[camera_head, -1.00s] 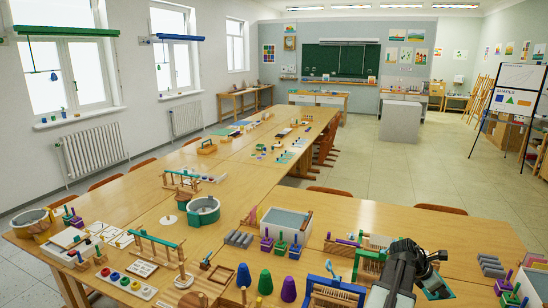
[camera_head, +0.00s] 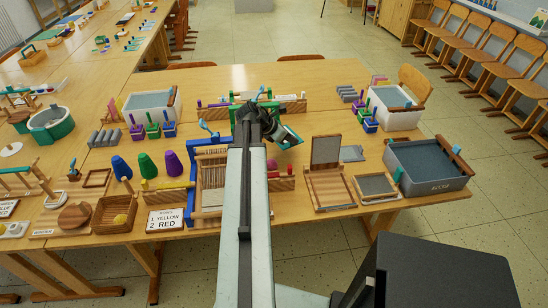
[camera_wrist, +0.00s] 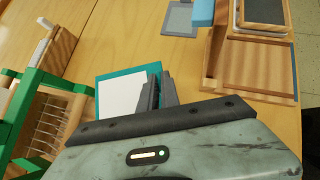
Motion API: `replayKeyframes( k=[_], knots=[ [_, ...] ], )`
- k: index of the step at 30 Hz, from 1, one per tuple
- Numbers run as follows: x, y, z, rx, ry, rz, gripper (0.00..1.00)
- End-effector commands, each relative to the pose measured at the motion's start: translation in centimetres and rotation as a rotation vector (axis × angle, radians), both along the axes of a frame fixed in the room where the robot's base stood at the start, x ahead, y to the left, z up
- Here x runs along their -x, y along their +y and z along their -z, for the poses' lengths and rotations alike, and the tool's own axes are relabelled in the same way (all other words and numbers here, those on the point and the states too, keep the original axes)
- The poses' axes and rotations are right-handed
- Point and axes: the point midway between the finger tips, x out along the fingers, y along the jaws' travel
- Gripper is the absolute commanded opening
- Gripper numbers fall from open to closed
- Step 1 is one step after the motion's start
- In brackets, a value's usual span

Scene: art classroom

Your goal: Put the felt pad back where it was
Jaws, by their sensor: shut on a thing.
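A thin teal-edged pad with a white face, which I take to be the felt pad (camera_wrist: 118,92), is in the wrist view at the fingers' left. My gripper (camera_wrist: 159,88) is shut on its right edge, and the fingers cover part of that edge. In the head view my gripper (camera_head: 279,131) is above the table behind the wooden frames, with a little teal of the pad showing beside it. A flat grey sheet (camera_head: 352,153) lies on the table to the right, also in the wrist view (camera_wrist: 180,18).
A blue-framed loom (camera_head: 190,202) stands left of my arm. Wooden frames (camera_head: 331,190) and a grey tub (camera_head: 428,166) are to the right. The table's back middle (camera_head: 230,78) is clear.

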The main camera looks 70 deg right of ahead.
Motion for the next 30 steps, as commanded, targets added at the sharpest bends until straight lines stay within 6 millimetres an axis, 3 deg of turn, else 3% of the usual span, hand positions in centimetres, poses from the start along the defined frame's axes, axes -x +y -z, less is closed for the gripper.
replayKeyframes(
  k=[1, 4, 11, 18, 29, 30],
  knots=[
    [0.0, 0.0, 2.3, 0.000, 0.000, 0.000, 0.00],
    [0.0, 0.0, 4.4, 0.000, 0.000, 0.000, 0.00],
    [0.0, 0.0, 4.9, 0.000, 0.000, 0.000, 0.00],
    [0.0, 0.0, 8.6, 0.000, 0.000, 0.000, 0.00],
    [0.0, 0.0, 8.6, 0.000, 0.000, 0.000, 0.00],
    [0.0, 0.0, 8.5, 0.000, 0.000, 0.000, 0.12]
  ],
)
